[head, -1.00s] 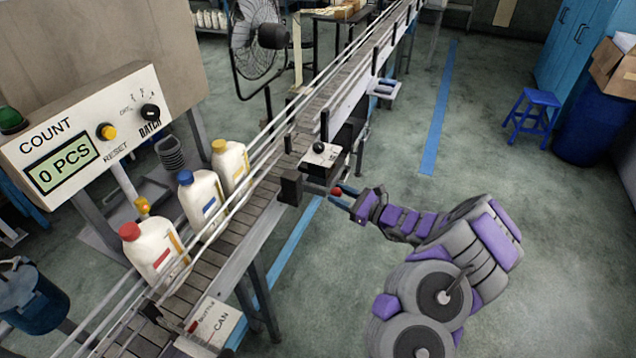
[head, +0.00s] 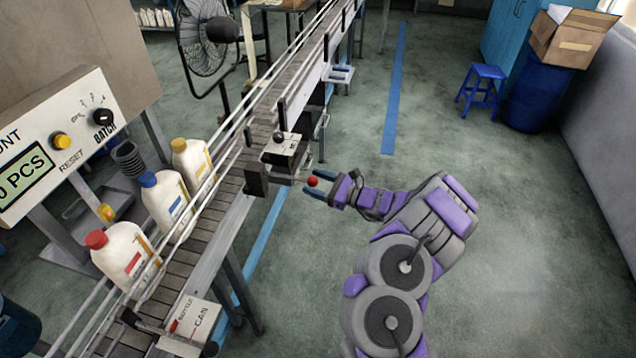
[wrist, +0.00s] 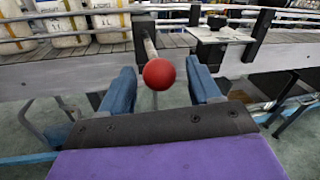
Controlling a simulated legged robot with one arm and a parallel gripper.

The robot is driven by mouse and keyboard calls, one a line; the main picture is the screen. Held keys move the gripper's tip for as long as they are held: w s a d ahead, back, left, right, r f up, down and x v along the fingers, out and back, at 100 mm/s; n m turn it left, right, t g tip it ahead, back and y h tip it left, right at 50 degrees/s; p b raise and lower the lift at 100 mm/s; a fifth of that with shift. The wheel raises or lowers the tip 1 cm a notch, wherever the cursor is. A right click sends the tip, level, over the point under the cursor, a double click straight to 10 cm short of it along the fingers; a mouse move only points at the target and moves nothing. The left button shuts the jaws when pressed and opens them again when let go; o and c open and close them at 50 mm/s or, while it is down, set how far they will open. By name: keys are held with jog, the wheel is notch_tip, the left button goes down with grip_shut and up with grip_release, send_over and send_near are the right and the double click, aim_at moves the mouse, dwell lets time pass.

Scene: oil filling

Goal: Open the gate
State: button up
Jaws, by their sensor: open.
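A red ball knob (head: 313,181) sits on the end of a thin metal rod at the conveyor's right side. The rod runs to a black block (head: 256,180) at the belt edge, which I take as the gate. My gripper (head: 308,181) is open, with its two blue fingers on either side of the knob. In the wrist view the red knob (wrist: 159,74) lies between the spread fingers, with gaps on both sides. The rod (wrist: 150,45) leads from it back to the conveyor. I cannot tell how far the gate crosses the belt.
A small box with a black knob (head: 281,148) is beside the belt. A bottle/can switch box (head: 190,325) is nearer.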

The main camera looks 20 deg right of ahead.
jog(key=shift+a, duration=0.1)
jog(key=p+v, duration=0.3)
jog(key=v, duration=1.4)
jog(key=shift+d, duration=0.25)
jog(key=shift+f, duration=0.1)
